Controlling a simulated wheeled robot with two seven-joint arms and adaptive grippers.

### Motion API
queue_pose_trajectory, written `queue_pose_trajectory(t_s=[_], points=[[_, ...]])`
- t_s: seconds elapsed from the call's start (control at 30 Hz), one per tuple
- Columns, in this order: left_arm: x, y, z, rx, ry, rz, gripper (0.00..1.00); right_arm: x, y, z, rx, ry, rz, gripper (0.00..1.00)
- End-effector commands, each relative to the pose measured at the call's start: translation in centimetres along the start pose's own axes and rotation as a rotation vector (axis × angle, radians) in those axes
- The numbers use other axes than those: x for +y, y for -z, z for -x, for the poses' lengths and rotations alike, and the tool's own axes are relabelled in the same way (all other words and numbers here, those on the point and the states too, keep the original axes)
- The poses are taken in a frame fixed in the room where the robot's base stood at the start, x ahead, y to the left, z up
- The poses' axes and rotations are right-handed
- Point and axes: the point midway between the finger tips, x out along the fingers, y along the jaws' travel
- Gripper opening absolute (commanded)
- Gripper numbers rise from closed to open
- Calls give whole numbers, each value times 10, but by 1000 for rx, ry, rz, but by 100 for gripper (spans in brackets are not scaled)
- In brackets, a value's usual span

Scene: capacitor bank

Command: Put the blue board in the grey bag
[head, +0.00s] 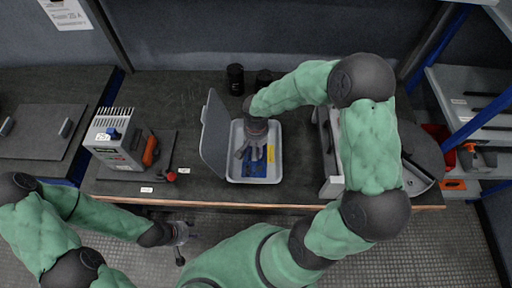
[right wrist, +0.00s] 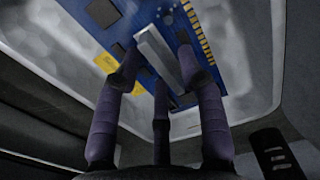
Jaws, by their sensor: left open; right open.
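The blue board (right wrist: 190,35) lies inside an open light grey case (head: 232,172) on the bench. It has gold contacts along one edge and a light grey bar across it. In the head view it is mostly hidden under my right gripper (head: 253,152), which reaches down into the case. In the right wrist view the gripper's fingers (right wrist: 160,80) are spread on either side of the bar, very close to the board; I cannot tell whether they touch. My left gripper (head: 180,242) is open and empty, low in front of the bench. I cannot make out a separate grey bag.
The case's raised lid (head: 214,135) stands at its left. A grey device (head: 118,140) with an orange handle is further left, near a red knob (head: 171,176). Two black cylinders (head: 235,78) stand behind. Shelves (head: 475,85) are at the right. The bench's back left is clear.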

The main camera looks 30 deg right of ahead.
Motion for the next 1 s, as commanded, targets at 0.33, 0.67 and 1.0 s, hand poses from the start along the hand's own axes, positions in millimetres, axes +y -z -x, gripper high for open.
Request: queue_pose_trajectory(t_s=[0.33, 0.67, 1.0], points=[[6, 0, 15, 0, 0, 0, 43, 0, 1, 34, 3, 1, -1, 40], [13, -1, 36, 0, 0, 0, 43, 0, 0, 98, 2, 2, 0, 40], [15, -2, 43, 0, 0, 0, 43, 0, 0, 123, 0, 0, 0, 40]])
